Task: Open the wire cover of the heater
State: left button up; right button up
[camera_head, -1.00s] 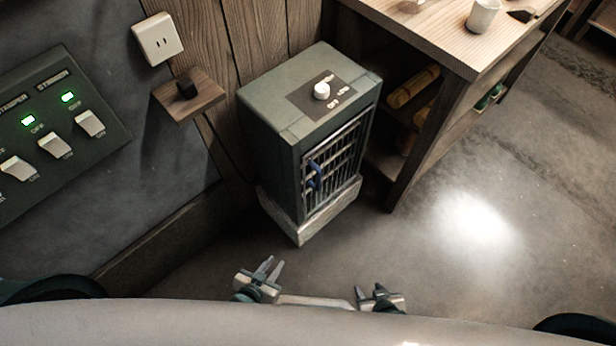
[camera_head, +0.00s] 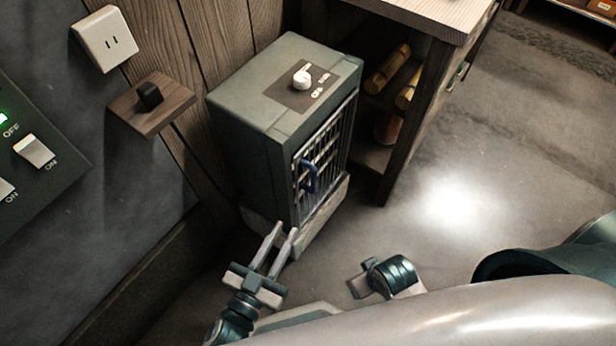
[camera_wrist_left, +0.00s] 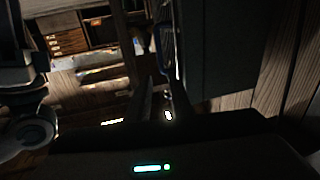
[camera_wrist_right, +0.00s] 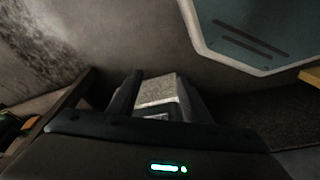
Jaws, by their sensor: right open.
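The heater (camera_head: 245,115) is a grey-green box with a white knob on top, standing on a pale stone block. Its wire cover (camera_head: 328,150) is on the front face and looks closed, with a blue handle (camera_head: 308,178) on its left side. My left gripper (camera_head: 285,228) is open and empty, with its fingertips below and in front of the cover, apart from the handle. The handle also shows in the left wrist view (camera_wrist_left: 159,45), beyond the fingers. My right gripper (camera_wrist_right: 162,82) is open and empty; in the head view its fingers are mostly hidden.
A wooden shelf unit (camera_head: 415,130) stands close at the heater's right. Floor (camera_head: 520,150) at the right is clear.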

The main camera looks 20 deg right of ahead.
aim_at(313, 180)
pick_arm(q)
jog(key=shift+w, duration=0.15)
jog(key=x, duration=1.7)
jog(key=shift+d, duration=0.15)
grip_shut()
